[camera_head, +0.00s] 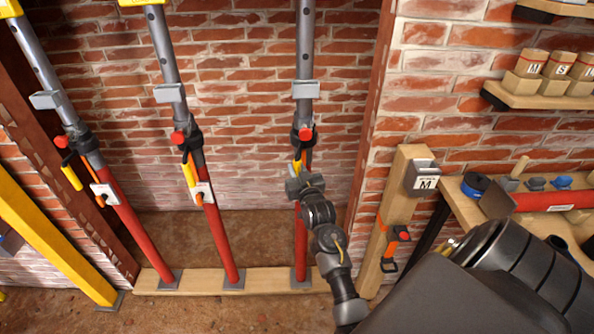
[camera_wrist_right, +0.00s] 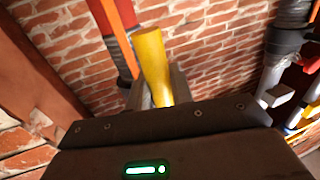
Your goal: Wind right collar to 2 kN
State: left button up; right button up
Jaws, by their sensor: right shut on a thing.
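The right prop has a grey upper tube (camera_head: 304,45) and a red lower tube (camera_head: 301,245), standing upright against the brick wall. Its dark collar (camera_head: 302,146) carries a red knob (camera_head: 306,134). A yellow handle (camera_head: 297,167) hangs below the collar; it is large in the right wrist view (camera_wrist_right: 152,55). My right gripper (camera_head: 300,183) is shut on this handle, and the handle stands between its fingers (camera_wrist_right: 160,92) in the wrist view. The gripper hides part of the prop below the collar. No load value is readable. My left gripper is not in view.
The middle prop (camera_head: 216,238) and left prop (camera_head: 127,217) stand to the left on a wooden sill plank (camera_head: 255,281). A wooden post (camera_head: 405,180) with a bracket marked M is at right. Beyond it are a bench (camera_head: 458,204) and a shelf (camera_head: 530,97) with blocks.

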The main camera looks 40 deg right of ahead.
jog(key=shift+s+d+p, duration=0.3)
jog(key=shift+p, duration=0.2)
grip_shut()
jog(key=shift+s+d, duration=0.15)
jog(key=shift+d, duration=0.05)
jog(key=o, duration=0.9)
grip_release()
jog(key=b+v, duration=0.2)
jog(key=v, duration=0.9)
